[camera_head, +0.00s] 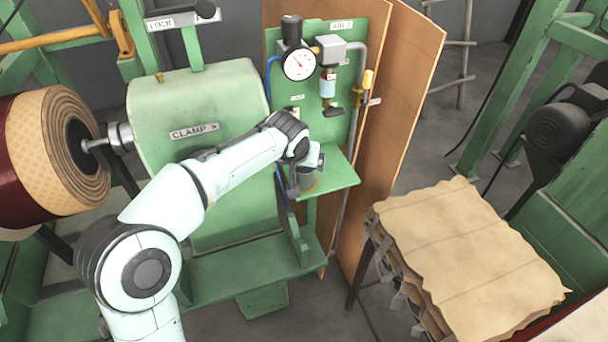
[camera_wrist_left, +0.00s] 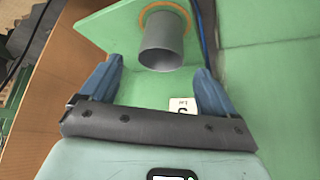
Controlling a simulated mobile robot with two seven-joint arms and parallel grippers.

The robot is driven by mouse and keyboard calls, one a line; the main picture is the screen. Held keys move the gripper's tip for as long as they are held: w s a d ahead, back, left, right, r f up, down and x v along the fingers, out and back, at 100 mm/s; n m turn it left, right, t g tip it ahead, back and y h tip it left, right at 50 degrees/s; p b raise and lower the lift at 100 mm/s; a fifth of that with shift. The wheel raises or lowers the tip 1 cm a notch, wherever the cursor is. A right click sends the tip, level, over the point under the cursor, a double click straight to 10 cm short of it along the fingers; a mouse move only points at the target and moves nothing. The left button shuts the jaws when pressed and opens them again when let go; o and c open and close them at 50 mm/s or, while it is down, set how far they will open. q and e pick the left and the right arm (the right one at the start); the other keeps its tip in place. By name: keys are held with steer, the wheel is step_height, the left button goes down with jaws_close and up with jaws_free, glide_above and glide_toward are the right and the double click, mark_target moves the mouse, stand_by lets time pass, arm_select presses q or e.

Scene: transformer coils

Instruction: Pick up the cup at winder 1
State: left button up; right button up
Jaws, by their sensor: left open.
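A grey metal cup (camera_wrist_left: 162,42) stands on a small green shelf (camera_wrist_left: 105,27) at the winder, over an orange ring mark. In the head view the cup (camera_head: 308,180) is partly hidden behind my left wrist and gripper. My left gripper (camera_wrist_left: 160,76) is open and empty, with its two blue fingers pointing toward the cup, one to each side of it in the picture. The cup appears just beyond the fingertips; I cannot tell the exact gap. In the head view my left gripper (camera_head: 293,186) is at the shelf's left edge. My right gripper is not in view.
A green panel with a pressure gauge (camera_head: 299,64), a filter bottle and a pipe rises behind the shelf. The green winder housing (camera_head: 200,105) marked CLAMP is left of it. A brown board (camera_head: 392,120) stands right. Stacked tan sheets (camera_head: 475,255) lie at right.

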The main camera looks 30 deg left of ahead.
mark_target(306, 170)
arm_select(q)
steer(key=x, duration=0.5)
steer(key=c, duration=1.1)
steer(key=shift+r, duration=0.1)
